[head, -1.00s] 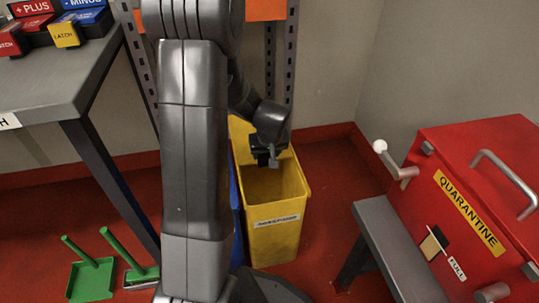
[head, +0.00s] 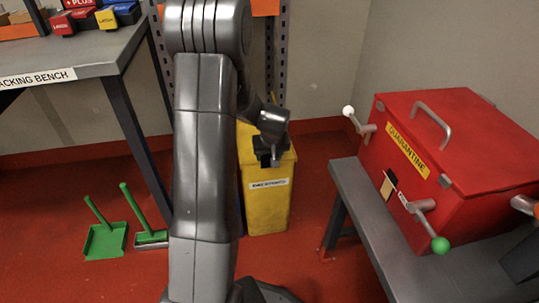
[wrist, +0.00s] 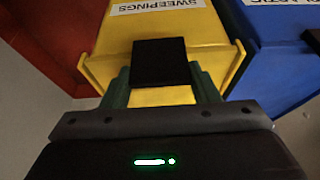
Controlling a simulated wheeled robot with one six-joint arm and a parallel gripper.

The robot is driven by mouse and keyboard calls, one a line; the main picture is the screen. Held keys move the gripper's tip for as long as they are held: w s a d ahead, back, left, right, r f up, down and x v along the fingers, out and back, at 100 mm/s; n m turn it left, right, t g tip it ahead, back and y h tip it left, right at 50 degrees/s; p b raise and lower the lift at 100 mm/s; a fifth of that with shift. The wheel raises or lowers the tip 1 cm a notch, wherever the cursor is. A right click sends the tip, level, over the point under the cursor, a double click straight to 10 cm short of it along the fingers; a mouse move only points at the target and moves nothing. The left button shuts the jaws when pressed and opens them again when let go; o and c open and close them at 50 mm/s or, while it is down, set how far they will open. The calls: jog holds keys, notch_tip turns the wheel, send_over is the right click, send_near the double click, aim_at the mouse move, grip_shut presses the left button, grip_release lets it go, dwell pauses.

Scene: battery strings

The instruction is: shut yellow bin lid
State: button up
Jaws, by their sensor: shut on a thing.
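The yellow bin (head: 266,212) stands on the red floor, with a white label on its front. Its lid (head: 288,158) now lies over the mouth, and no open inside shows; my gripper hides part of it, so I cannot tell if it is fully seated. My gripper (head: 268,150) is at the top of the bin. In the wrist view, its two fingers (wrist: 160,78) stand on either side of a dark square tab (wrist: 160,62) against the yellow surface and are shut on it. The SWEEPINGS label (wrist: 158,5) shows at the top.
A blue bin (wrist: 285,50) stands beside the yellow one. A red quarantine box (head: 455,140) stands on a grey bench (head: 365,215) at right.

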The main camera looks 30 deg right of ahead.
jog(key=shift+s+a, duration=0.15)
jog(key=shift+s, duration=0.2)
jog(key=shift+f, duration=0.1)
jog(key=o, duration=1.4)
jog(key=shift+s, duration=0.1)
jog(key=shift+r, duration=0.2)
jog(key=shift+r, duration=0.35)
jog(key=p+v, duration=0.4)
jog(key=v, duration=0.9)
jog(key=shift+p, duration=0.3)
jog(key=shift+f, duration=0.15)
